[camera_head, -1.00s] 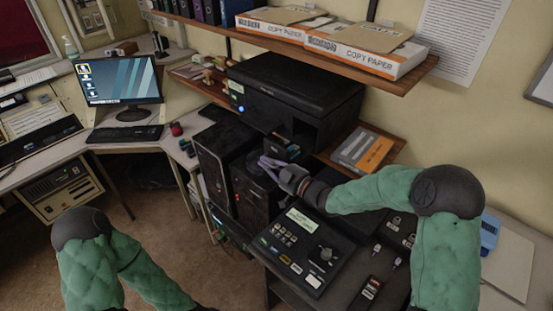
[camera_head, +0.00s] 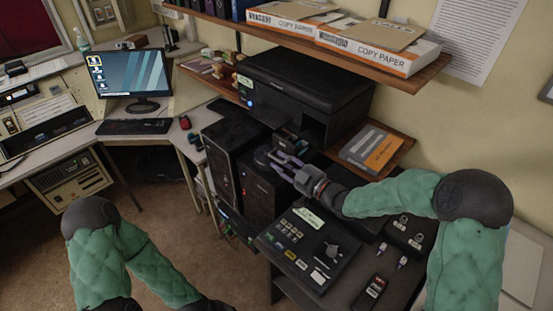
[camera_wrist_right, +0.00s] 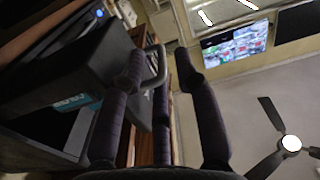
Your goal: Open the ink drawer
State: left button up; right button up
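The black printer (camera_head: 308,88) stands on the wooden shelf below the paper boxes. A dark compartment with small coloured parts, apparently the ink drawer (camera_head: 290,138), shows at its front. In the right wrist view a grey loop handle (camera_wrist_right: 157,64) stands on the dark drawer body, with a cyan patch (camera_wrist_right: 85,102) to its left. My right gripper (camera_head: 277,158) is at the printer's front, just below the compartment. In the wrist view its fingers (camera_wrist_right: 158,66) are spread, with the handle between them in the picture; contact is unclear. My left gripper is out of view below the frame.
Black computer towers (camera_head: 245,178) stand below the printer. A control panel (camera_head: 308,248) lies under my right forearm. An orange-and-grey box (camera_head: 370,150) sits on the shelf at right. Copy paper boxes (camera_head: 378,48) are above. The floor at lower left is open.

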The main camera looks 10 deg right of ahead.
jog(key=v, duration=0.9)
jog(key=shift+r, duration=0.15)
